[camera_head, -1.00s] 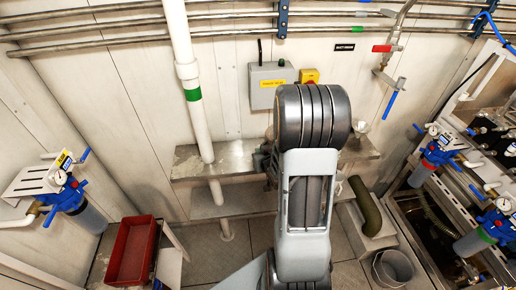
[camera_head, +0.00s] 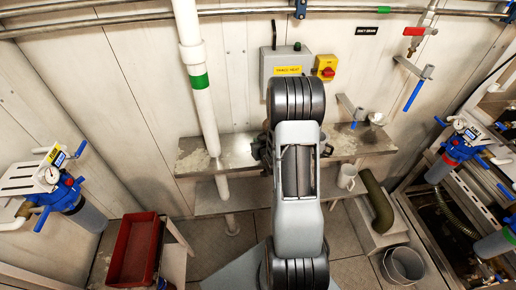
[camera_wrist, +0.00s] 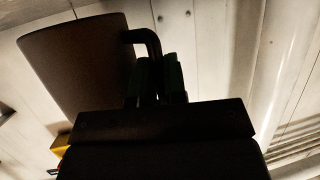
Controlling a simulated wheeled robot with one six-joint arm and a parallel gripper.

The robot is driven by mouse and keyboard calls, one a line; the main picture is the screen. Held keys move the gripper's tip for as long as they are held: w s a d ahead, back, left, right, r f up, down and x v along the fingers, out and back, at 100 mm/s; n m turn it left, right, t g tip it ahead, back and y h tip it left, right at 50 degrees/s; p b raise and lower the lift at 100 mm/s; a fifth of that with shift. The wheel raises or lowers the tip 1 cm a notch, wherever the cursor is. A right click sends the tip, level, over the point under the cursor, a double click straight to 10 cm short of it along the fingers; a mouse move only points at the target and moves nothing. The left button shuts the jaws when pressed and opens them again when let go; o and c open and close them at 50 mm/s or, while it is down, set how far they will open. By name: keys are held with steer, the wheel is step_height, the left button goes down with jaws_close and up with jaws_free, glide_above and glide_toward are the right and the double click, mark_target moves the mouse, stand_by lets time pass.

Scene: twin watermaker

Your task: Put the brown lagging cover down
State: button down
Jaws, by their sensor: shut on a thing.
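In the wrist view, the lagging cover (camera_wrist: 78,62) is a large dark brown, smooth-sided piece with a bent handle (camera_wrist: 151,44). It is in shadow, so its colour is hard to read. My gripper (camera_wrist: 160,72) is shut on the handle, and the cover hangs to the left of the fingers. The wall panels show behind it. In the head view, my arm hides the cover and most of my gripper, near the steel shelf; I cannot tell whether the cover touches anything.
A steel shelf (camera_head: 205,157) runs along the wall, with a lower shelf holding a pale mug (camera_head: 347,176). A white pipe (camera_head: 202,110) passes by it. A red tray (camera_head: 134,250) is at lower left. A green hose (camera_head: 378,204) and a bucket (camera_head: 403,265) are at right.

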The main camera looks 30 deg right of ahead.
step_height(320, 180, down, 2)
steer(key=shift+d+f, duration=0.1)
steer(key=shift+d, duration=0.05)
steer(key=shift+f+b, duration=0.3)
steer(key=shift+b, duration=0.05)
steer(key=shift+f, duration=0.15)
steer(key=c, duration=1.2)
jaws_free()
steer(key=shift+o, duration=0.2)
